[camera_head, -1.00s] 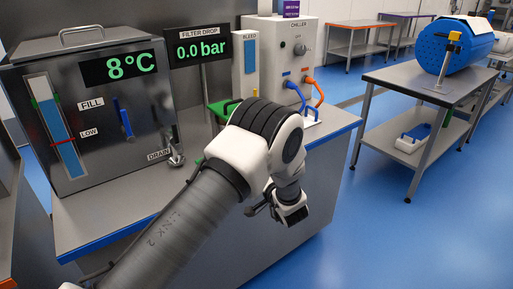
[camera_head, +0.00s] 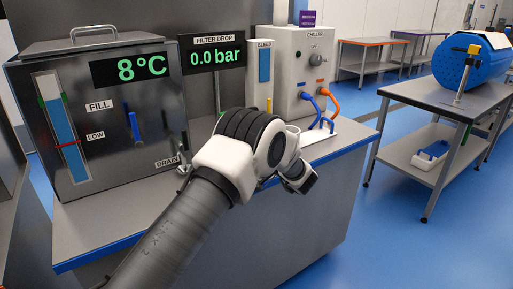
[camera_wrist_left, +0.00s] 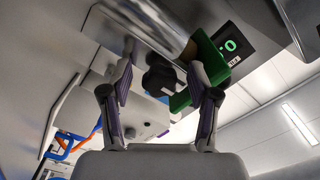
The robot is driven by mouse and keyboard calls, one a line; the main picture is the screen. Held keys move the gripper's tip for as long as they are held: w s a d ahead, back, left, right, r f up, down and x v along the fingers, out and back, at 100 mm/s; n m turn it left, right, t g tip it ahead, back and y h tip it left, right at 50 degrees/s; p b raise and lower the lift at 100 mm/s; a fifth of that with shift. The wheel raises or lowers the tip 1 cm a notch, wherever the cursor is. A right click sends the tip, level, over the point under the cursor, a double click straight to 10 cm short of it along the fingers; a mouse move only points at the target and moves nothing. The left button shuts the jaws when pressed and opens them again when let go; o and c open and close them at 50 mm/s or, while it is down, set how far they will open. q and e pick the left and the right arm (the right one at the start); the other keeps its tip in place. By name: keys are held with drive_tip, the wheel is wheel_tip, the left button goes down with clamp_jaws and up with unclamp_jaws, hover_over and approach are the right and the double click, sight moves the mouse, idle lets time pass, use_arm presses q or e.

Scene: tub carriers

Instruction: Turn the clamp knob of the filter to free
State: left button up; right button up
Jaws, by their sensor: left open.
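A dark lobed knob (camera_wrist_left: 160,78), which looks like the clamp knob, shows in the left wrist view between and beyond my left fingers. A shiny metal cylinder (camera_wrist_left: 150,22), apparently the filter body, is above it, and a green part (camera_wrist_left: 205,62) is to its right. My left gripper (camera_wrist_left: 161,62) is open and empty, its fingers on either side of the knob in the picture. Whether they touch anything I cannot tell. In the head view my left arm hides the filter and knob below the filter drop display (camera_head: 213,55). My right gripper is out of view.
A steel tank (camera_head: 95,120) stands left on the counter (camera_head: 85,235). The chiller (camera_head: 300,65) with blue and orange hoses (camera_head: 318,105) is at the right end. A side table (camera_head: 440,98) carries a blue drum (camera_head: 465,65). Open blue floor (camera_head: 390,245) lies between.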

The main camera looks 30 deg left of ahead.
use_arm(q)
clamp_jaws()
